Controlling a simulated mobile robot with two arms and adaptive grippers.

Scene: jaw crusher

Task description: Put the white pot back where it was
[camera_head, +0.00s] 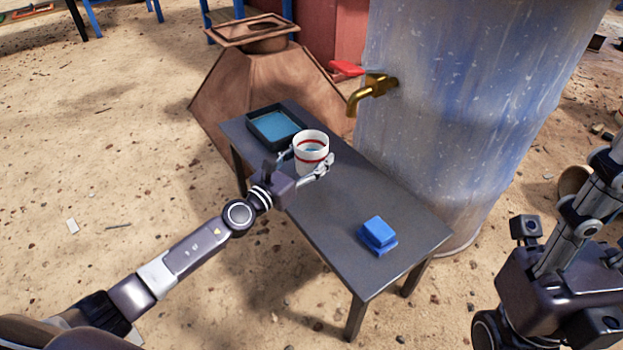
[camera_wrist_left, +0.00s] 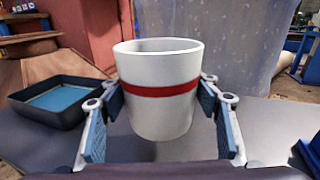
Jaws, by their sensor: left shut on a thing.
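The white pot (camera_head: 311,143) has red banding and stands upright over the far half of the dark table (camera_head: 345,225), just right of the tray. My left gripper (camera_head: 306,168) is shut on it, one finger on each side. In the left wrist view the pot (camera_wrist_left: 160,112) sits between the two blue-padded fingers (camera_wrist_left: 163,115). I cannot tell whether its base touches the table. My right gripper (camera_head: 590,205) is at the right edge, away from the table; its fingertips are not clearly shown.
A black tray (camera_head: 250,139) with a blue inside lies at the table's far left end. Blue sponge-like blocks (camera_head: 377,234) lie near its front end. A large metal tank (camera_head: 450,120) with a brass tap (camera_head: 370,90) stands close behind the table. The table's middle is clear.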

